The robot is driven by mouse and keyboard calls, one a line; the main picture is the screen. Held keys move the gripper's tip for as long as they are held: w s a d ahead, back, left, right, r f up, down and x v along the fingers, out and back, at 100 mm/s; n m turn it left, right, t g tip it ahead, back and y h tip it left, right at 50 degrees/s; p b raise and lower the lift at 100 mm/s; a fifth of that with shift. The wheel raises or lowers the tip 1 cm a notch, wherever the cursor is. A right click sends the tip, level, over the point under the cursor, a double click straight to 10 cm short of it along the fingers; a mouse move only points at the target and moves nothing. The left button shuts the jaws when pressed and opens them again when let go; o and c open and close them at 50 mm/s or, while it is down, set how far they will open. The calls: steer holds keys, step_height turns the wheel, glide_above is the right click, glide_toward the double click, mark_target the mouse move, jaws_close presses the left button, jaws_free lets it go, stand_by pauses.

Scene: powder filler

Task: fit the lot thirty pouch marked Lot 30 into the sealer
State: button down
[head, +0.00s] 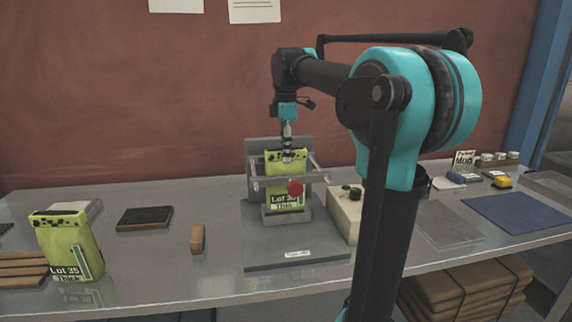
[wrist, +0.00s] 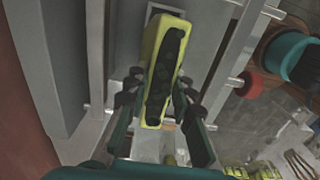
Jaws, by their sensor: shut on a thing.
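The yellow-green Lot 30 pouch (head: 285,200) stands upright in the grey sealer (head: 279,145), between its back plate and front bars. Its lower label reads Lot 30 and Thin. My gripper (head: 288,155) is above the sealer, shut on the pouch's top. In the wrist view the pouch (wrist: 167,60) lies between my gripper's fingers (wrist: 160,95), with its dark top edge facing the camera. The red knob (head: 295,187) on the sealer's front bar partly covers the pouch. Whether the pouch's bottom rests on the sealer's base is hard to tell.
Another yellow-green pouch, marked Lot 35 (head: 68,250), stands at the left. A dark pad (head: 144,217) and a small brown block (head: 198,239) lie between it and the sealer. A beige box (head: 345,212) stands close at the sealer's right. A blue mat (head: 518,212) lies far right.

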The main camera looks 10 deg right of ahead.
mark_target(286, 164)
steer(key=shift+f, duration=2)
steer(key=c, duration=1.3)
jaws_free()
steer(key=shift+f, duration=0.1)
step_height(286, 164, up, 12)
steer(key=shift+r, duration=0.15)
steer(key=shift+s, duration=0.1)
